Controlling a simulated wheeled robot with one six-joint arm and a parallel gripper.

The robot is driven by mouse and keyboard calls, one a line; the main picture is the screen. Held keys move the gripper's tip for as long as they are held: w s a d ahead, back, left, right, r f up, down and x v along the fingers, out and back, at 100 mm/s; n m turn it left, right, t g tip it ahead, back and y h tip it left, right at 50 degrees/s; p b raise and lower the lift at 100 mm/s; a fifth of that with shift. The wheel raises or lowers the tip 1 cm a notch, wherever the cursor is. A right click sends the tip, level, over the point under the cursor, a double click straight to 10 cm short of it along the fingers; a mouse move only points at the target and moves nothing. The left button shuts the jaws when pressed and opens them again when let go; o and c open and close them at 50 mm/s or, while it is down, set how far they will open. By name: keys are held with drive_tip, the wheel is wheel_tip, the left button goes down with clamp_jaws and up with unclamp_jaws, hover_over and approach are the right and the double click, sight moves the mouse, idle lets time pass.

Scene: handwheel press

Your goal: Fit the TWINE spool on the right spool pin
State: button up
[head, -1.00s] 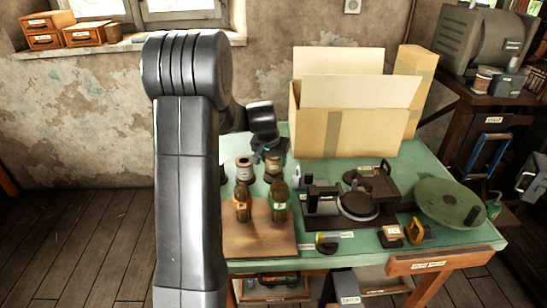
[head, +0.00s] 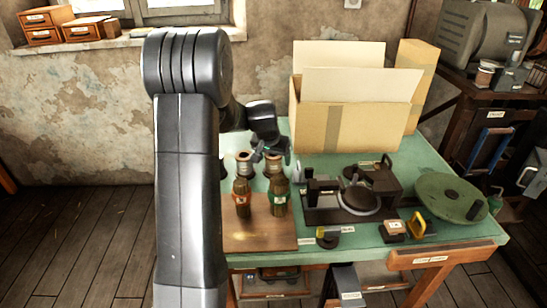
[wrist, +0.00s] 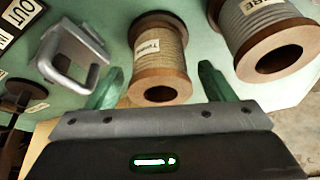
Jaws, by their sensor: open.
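The TWINE spool (wrist: 165,45), tan with brown flanges and a paper label, stands on the green table; the head view also shows it (head: 272,167), partly covered. My gripper (head: 272,153) is open above it. In the wrist view, my gripper's green fingertips (wrist: 160,75) show on either side of the spool's near end, without visible grip. The grey WIRE spool (wrist: 268,35) stands beside it, on the left in the head view (head: 244,163). I cannot pick out the right spool pin with certainty.
Two brown bottles (head: 242,198) stand on a wooden board (head: 262,238) in front of the spools. A metal bracket (wrist: 78,52) lies close to the TWINE spool. A dark press fixture (head: 350,200) stands to the right, and an open cardboard box (head: 350,125) stands behind.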

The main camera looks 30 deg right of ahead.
drive_tip(key=v, duration=1.4)
drive_tip(key=shift+b, duration=0.35)
drive_tip(key=shift+f, duration=0.1)
wheel_tip(320, 180, up, 8)
drive_tip(key=p, duration=0.6)
drive_tip(key=shift+f, duration=0.1)
drive_tip(key=b+x, duration=0.2)
drive_tip(key=x, duration=0.2)
drive_tip(key=s+a+b+x, duration=0.1)
drive_tip(key=x, duration=0.4)
drive_tip(key=a+f+b+x, duration=0.1)
drive_tip(key=b+x, duration=0.1)
drive_tip(key=x, duration=0.3)
drive_tip(key=shift+s+f+b, duration=0.2)
drive_tip(key=shift+s+b, duration=0.1)
drive_tip(key=shift+b, duration=0.05)
drive_tip(key=shift+w+d+f, duration=0.15)
drive_tip(key=shift+d+f, duration=0.05)
drive_tip(key=shift+f, duration=0.4)
